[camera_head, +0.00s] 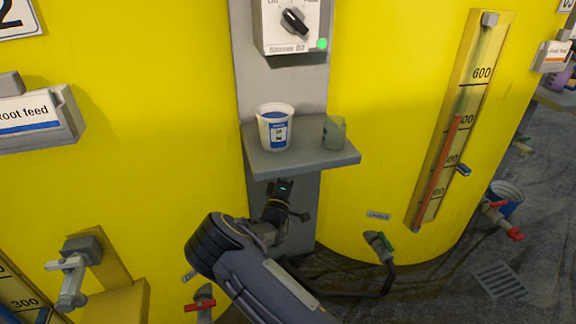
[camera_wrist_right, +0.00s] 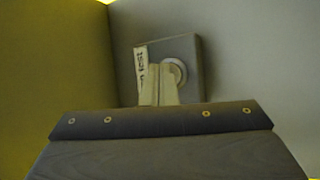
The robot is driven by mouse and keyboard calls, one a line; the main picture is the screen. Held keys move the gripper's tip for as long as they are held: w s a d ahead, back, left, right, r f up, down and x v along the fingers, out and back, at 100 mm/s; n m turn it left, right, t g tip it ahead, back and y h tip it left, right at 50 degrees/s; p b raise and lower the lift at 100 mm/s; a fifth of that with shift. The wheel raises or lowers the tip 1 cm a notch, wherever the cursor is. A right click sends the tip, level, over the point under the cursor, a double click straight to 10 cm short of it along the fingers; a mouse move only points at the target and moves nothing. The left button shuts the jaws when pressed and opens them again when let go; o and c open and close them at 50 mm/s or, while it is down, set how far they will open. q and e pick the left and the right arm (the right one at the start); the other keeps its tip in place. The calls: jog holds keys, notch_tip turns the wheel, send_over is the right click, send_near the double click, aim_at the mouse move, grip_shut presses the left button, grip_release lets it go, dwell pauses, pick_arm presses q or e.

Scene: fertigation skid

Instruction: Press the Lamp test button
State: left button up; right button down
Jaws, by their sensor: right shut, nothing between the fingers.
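In the right wrist view, a small grey box (camera_wrist_right: 198,60) on a grey panel bears a round button (camera_wrist_right: 177,73) with a pale ring. A white label (camera_wrist_right: 141,66) on it reads sideways and seems to end in "test". My right gripper (camera_wrist_right: 159,82) is shut and empty, its fingertips in front of the button's lower left part. I cannot tell whether they touch it. In the head view the right gripper (camera_head: 282,188) is just under the grey shelf; the button box is hidden there. My left gripper is not in view.
The grey shelf (camera_head: 310,165) above the gripper holds a white cup (camera_head: 275,127) and a small greenish block (camera_head: 334,133). A selector box (camera_head: 291,25) is above. Yellow tanks (camera_head: 140,150) flank the panel. Red-handled valves (camera_head: 200,304) and a dark hose (camera_head: 350,293) are low down.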

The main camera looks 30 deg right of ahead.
jog(key=shift+s+a, duration=0.2)
jog(key=shift+s, duration=0.5)
jog(key=shift+s, duration=0.1)
jog(key=s, duration=0.2)
jog(key=s+a+p, duration=0.1)
jog(key=s, duration=0.1)
jog(key=shift+s+a, duration=0.1)
jog(key=shift+s, duration=0.25)
dwell(0.5)
